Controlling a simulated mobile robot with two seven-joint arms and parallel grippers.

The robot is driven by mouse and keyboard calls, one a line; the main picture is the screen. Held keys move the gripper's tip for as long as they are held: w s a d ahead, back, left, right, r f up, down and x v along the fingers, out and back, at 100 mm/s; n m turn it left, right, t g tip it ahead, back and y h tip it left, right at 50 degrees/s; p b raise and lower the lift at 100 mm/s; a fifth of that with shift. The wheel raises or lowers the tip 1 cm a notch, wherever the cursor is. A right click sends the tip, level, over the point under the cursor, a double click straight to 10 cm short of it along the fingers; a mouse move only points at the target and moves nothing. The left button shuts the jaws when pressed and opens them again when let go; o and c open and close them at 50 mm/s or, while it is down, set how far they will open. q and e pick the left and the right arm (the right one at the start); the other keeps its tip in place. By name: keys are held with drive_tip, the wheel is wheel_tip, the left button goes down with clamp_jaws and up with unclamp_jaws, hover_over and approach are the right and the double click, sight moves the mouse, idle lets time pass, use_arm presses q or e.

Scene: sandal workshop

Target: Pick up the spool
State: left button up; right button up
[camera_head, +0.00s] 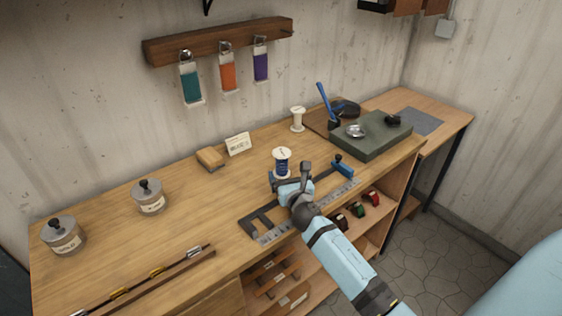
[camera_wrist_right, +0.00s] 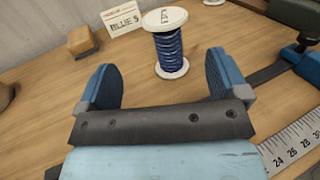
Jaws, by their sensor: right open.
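A spool wound with blue thread, with white ends (camera_head: 282,163), stands upright on the workbench. It also shows in the right wrist view (camera_wrist_right: 168,48), ahead of the gap between my fingers. My right gripper (camera_head: 288,178) is just in front of the spool in the head view. In the right wrist view its two blue-padded fingers (camera_wrist_right: 160,82) are spread wide and empty, apart from the spool. A second, white spool (camera_head: 297,119) stands farther back on the bench. My left gripper is not in view.
A metal ruler (camera_head: 335,194) and a dark square lie by the front edge. A card (camera_head: 238,144) and a wooden block (camera_head: 211,158) stand left of the spool. A green slab (camera_head: 372,137) with a small dish is at right. Two lidded jars (camera_head: 149,198) stand at left.

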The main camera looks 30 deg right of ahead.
sight(283, 160)
drive_tip(key=x, duration=0.4)
drive_tip(key=shift+f, duration=0.15)
drive_tip(key=shift+w+d, duration=0.3)
drive_tip(key=shift+w, duration=0.15)
drive_tip(key=x, duration=0.4)
drive_tip(key=shift+w+d+f, duration=0.15)
drive_tip(key=shift+w+d, duration=0.05)
drive_tip(key=shift+d, duration=0.1)
drive_tip(key=c, duration=1)
drive_tip(key=shift+c, duration=0.2)
